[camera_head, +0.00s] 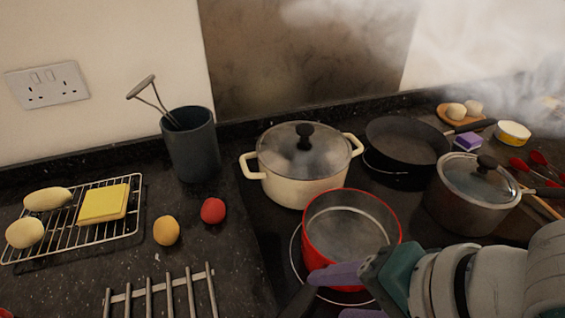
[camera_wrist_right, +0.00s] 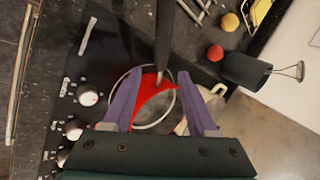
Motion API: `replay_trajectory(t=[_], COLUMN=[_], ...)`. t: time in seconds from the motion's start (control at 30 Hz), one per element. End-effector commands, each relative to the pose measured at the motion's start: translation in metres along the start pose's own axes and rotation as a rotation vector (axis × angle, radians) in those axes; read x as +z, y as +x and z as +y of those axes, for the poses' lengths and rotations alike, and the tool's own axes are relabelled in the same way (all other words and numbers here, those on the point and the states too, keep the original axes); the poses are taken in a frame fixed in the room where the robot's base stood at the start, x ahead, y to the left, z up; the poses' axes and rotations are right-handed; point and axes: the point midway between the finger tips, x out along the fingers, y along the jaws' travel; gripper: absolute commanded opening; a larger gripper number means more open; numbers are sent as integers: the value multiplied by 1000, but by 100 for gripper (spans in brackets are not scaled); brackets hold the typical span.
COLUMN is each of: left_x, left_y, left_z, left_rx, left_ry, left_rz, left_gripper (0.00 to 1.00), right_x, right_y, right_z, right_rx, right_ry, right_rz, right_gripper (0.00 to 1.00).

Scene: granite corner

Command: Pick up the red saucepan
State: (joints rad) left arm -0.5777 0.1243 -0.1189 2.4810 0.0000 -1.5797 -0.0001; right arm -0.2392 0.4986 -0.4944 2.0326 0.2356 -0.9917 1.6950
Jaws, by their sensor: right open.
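The red saucepan (camera_head: 351,275) stands upright and empty inside on the front burner area of the dark hob. Its dark handle (camera_head: 299,301) points toward the lower left. My right gripper (camera_head: 327,295) reaches in from the lower right, in front of the pan and near the handle. In the right wrist view its purple fingers (camera_wrist_right: 163,76) are spread apart, with the dark handle (camera_wrist_right: 163,40) between the tips in the picture. Whether they touch the handle cannot be told. The red pan wall (camera_wrist_right: 152,103) shows beyond. My left gripper is not in view.
A lidded cream pot (camera_head: 300,188) stands right behind the saucepan. A dark frying pan (camera_head: 407,150) and a lidded grey pot (camera_head: 470,200) are to the right. A utensil holder (camera_head: 191,145), wire rack (camera_head: 125,228) and metal trivet (camera_head: 168,290) stand left. Steam hangs at upper right.

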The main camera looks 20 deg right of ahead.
Motion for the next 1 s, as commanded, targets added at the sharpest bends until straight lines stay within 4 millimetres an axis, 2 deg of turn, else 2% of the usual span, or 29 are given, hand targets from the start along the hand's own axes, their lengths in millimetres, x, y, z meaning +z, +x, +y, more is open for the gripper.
replay_trajectory(t=[0.1, 0.37, 0.63, 0.77, 1.0], left_x=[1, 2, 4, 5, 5], left_y=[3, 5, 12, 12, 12], left_z=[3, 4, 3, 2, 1], left_rx=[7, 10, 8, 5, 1], left_ry=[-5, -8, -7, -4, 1], left_rz=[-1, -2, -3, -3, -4], left_gripper=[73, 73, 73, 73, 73], right_x=[0, 2, 7, 7, 7], right_y=[18, 38, 75, 82, 82], right_z=[-1, -2, -4, -4, -4], right_rx=[0, 1, 0, 0, 0], right_ry=[0, -2, -3, -4, -4], right_rz=[0, 1, 1, 1, 0], right_gripper=[58, 58, 58, 58, 56])
